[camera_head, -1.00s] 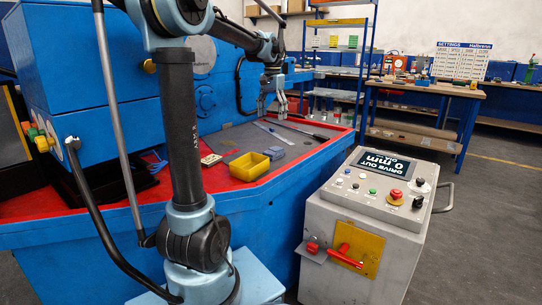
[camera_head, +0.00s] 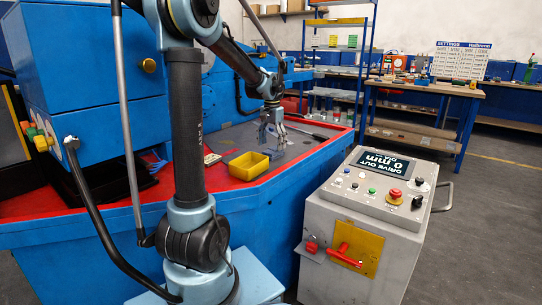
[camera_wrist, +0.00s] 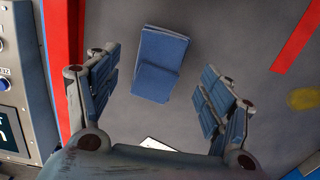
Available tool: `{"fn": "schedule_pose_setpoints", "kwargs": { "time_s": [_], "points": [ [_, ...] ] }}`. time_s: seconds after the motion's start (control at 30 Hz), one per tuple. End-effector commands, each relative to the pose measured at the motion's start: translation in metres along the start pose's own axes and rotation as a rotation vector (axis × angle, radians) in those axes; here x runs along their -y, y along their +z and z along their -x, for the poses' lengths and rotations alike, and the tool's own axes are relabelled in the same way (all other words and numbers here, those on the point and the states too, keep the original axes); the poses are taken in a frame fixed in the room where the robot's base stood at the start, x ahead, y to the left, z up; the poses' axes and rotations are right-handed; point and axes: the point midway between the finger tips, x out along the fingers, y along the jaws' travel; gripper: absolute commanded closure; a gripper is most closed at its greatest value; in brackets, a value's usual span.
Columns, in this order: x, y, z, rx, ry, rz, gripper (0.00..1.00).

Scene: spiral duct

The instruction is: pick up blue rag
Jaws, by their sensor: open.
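The blue rag (camera_wrist: 160,65) is a folded blue cloth lying flat on the grey top, seen from above in the wrist view. My gripper (camera_wrist: 165,95) is open, with one finger on each side of the picture and the rag between and slightly beyond them. The fingers look apart from the rag. In the head view my gripper (camera_head: 273,143) points down over the bench beside the yellow bin. There its fingers largely hide the rag.
The yellow bin (camera_head: 249,165) stands just left of my gripper on the red-edged blue bench (camera_head: 255,189). A grey control box (camera_head: 362,220) stands at the right. In the wrist view, a white flat thing (camera_wrist: 157,145) lies near the rag and a red bar (camera_wrist: 298,40) at upper right.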

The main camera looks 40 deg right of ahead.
Motion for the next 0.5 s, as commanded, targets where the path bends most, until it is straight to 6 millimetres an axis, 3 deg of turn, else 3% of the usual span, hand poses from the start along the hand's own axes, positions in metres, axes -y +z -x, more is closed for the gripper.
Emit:
{"fn": "schedule_pose_setpoints", "kwargs": {
  "time_s": [0.2, 0.5],
  "points": [
    [0.0, 0.0, -0.026, 0.0, 0.0, 0.0, 0.26],
    [0.001, 0.0, -0.032, 0.0, 0.0, 0.001, 0.26]
  ]
}}
